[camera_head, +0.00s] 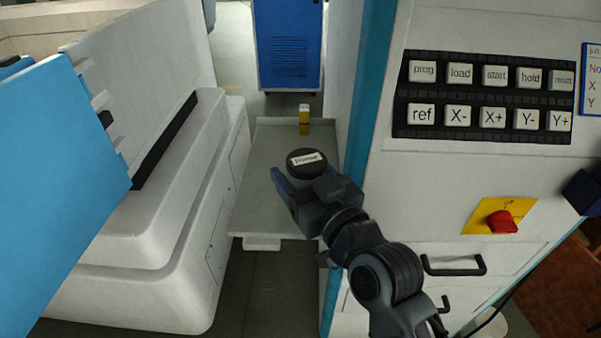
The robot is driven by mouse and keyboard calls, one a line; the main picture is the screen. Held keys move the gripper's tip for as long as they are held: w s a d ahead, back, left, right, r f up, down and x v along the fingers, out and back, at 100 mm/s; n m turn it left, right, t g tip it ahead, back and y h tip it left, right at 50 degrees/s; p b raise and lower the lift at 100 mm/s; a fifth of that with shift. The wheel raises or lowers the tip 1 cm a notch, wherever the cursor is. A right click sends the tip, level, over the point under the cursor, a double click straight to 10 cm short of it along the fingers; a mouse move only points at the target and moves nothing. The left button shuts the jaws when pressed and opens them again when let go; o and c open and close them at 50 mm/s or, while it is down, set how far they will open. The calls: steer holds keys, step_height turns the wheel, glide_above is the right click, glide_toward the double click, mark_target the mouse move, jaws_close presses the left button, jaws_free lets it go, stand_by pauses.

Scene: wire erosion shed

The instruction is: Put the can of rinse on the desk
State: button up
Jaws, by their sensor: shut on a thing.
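My gripper (308,181) is in the middle of the head camera view, shut on a dark round can (306,157) with a white label on its top. The label is too small to read surely; I take this for the can of rinse. The can's lower part is hidden by the gripper. The desk (258,160) is a pale, narrow surface between two machines. The can appears over the desk in the picture; I cannot tell its height above it.
A small yellow bottle-like object (304,119) stands at the desk's far right corner. A white machine body (190,220) borders the left, and a control cabinet (440,185) with keys and a red switch borders the right. The desk's left middle is bare. A blue cabinet (288,45) stands behind.

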steer(key=shift+f, duration=0.2)
steer(key=o, duration=1.2)
steer(key=shift+r, duration=0.1)
steer(key=shift+r, duration=0.15)
steer(key=shift+b+v, duration=1)
steer(key=shift+v, duration=5)
steer(key=shift+s, duration=0.1)
